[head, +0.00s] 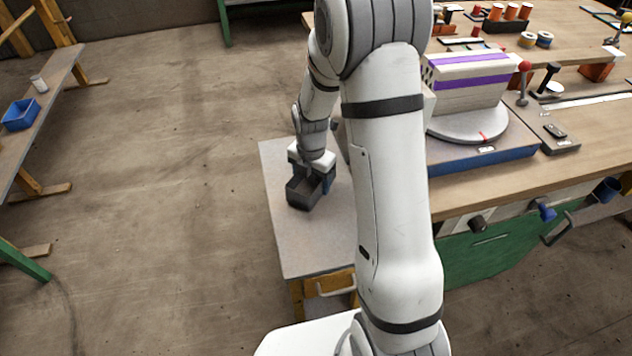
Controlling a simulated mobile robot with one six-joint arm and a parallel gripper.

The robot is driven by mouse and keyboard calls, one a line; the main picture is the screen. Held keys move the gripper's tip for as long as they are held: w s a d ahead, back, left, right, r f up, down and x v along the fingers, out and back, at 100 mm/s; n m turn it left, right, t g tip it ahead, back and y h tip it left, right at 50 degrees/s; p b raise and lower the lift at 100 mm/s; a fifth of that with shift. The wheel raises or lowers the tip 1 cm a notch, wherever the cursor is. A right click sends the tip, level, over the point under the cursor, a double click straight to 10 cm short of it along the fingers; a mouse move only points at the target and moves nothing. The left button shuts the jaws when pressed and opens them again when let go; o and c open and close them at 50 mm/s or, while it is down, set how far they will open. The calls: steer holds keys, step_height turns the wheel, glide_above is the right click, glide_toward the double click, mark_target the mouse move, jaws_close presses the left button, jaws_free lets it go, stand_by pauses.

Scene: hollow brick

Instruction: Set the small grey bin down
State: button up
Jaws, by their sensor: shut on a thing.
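The small grey bin (301,194) is a dark grey open-topped box at the far part of a small light-topped side table. My gripper (312,172) reaches down from above and is shut on the bin at its upper right side. The bin looks upright. It is over the table top (312,247), at or very near the surface; I cannot tell whether its base touches. The fingertips are partly hidden by the bin and the wrist.
A workbench (480,190) stands right of the side table, with a turntable (468,122) holding a striped block (470,85). The side table's front is bare.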

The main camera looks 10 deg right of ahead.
steer(key=shift+f, duration=0.4)
steer(key=shift+f, duration=0.1)
steer(key=shift+f, duration=0.15)
steer(key=o, duration=1)
